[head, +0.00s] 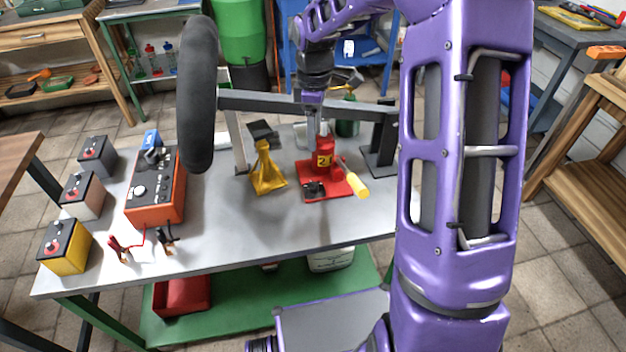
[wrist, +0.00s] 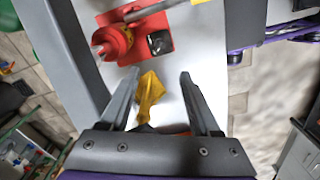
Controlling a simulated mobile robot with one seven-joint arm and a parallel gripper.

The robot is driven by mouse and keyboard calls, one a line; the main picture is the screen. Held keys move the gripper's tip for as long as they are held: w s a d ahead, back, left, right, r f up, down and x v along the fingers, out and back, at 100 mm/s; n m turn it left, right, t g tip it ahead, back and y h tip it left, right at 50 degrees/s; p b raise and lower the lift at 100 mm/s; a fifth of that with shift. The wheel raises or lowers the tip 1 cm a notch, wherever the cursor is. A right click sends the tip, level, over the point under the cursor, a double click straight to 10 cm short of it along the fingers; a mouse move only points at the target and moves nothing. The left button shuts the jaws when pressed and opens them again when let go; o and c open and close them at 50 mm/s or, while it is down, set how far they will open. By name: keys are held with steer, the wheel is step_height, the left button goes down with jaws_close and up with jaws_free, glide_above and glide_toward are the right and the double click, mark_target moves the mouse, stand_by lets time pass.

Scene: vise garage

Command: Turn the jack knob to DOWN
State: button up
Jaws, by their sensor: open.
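The red bottle jack (head: 323,160) with a "20" label stands on a red base plate on the grey workbench. Its black knob (head: 314,188) sits at the front of the plate; it also shows in the wrist view as a dark square block (wrist: 160,42). Its markings and setting are too small to read. A yellow-tipped handle (head: 355,184) slants out to the right of the jack. My gripper (wrist: 157,80) is open and empty.
A grey beam (head: 270,102) with a black tyre (head: 198,95) crosses above the bench. A yellow jack stand (head: 266,170) stands left of the jack and appears between my fingers in the wrist view. An orange charger (head: 155,190) and several batteries stand at the left.

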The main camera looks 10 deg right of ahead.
mark_target(314, 183)
step_height(314, 183, down, 17)
steer(key=b, duration=0.2)
steer(key=shift+b, duration=0.4)
steer(key=shift+r, duration=0.1)
jaws_close()
